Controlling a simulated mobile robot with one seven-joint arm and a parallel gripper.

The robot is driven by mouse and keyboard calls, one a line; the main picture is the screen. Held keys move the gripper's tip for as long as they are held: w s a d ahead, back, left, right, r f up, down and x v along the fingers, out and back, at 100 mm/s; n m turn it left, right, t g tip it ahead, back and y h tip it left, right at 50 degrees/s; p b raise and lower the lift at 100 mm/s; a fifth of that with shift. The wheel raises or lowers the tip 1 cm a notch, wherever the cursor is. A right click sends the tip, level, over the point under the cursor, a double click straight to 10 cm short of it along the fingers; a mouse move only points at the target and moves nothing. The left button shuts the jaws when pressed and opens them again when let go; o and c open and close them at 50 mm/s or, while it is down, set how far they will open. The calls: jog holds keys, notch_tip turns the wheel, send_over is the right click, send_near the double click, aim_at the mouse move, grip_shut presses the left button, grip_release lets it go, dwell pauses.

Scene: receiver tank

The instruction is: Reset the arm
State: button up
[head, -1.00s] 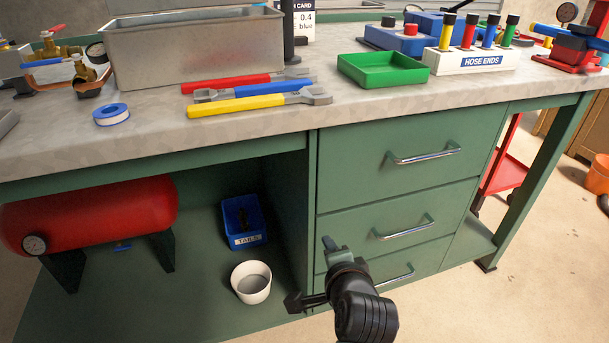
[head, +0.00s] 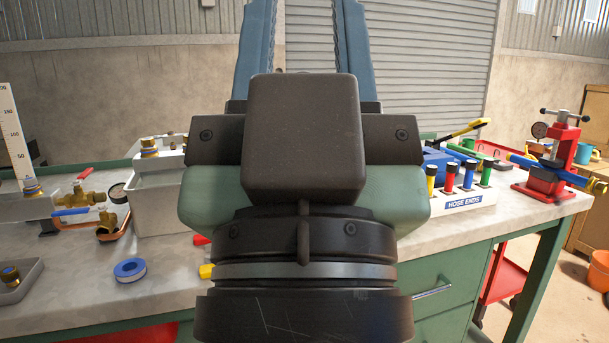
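My gripper (head: 304,55) fills the middle of the head view, close to the camera and raised above the bench. Its two blue-grey fingers point up and stand wide apart, with the grey roller door showing between them. It is open and no object shows between the visible parts of the fingers; their tips are cut off by the top edge. My wrist and gripper body hide the middle of the workbench (head: 120,305).
On the left of the bench are a blue tape roll (head: 130,270), brass valves (head: 92,197) and a grey bin (head: 155,205). On the right are the hose ends block (head: 462,202) and a red vise (head: 550,175). An orange bucket (head: 600,275) stands on the floor.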

notch_tip(320, 180, up, 32)
jog(key=p, duration=3)
jog(key=shift+r, duration=0.1)
